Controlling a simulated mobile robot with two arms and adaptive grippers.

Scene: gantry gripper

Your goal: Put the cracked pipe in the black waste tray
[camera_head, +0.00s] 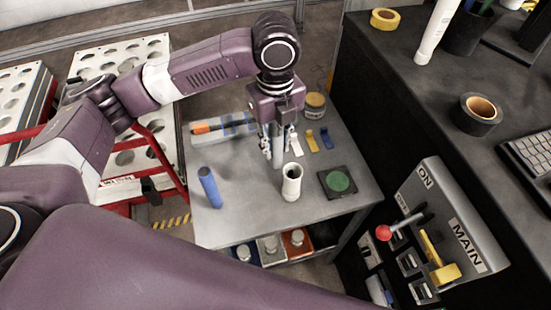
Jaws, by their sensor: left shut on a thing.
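My left gripper (277,156) points down over the middle of the grey table (245,226). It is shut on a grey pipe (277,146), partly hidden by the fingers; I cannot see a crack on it. Bins on the shelf below include a dark one (322,236) at the right end, beside a red bin (297,243); I cannot tell whether the dark one is the waste tray. My right gripper is not in view.
A black square pad with a green disc (338,181) lies at the table's right. Yellow and blue tags (312,141) and a jar (314,104) are behind. A lever panel (440,230) and dark counter (450,120) stand right. The table's front left is clear.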

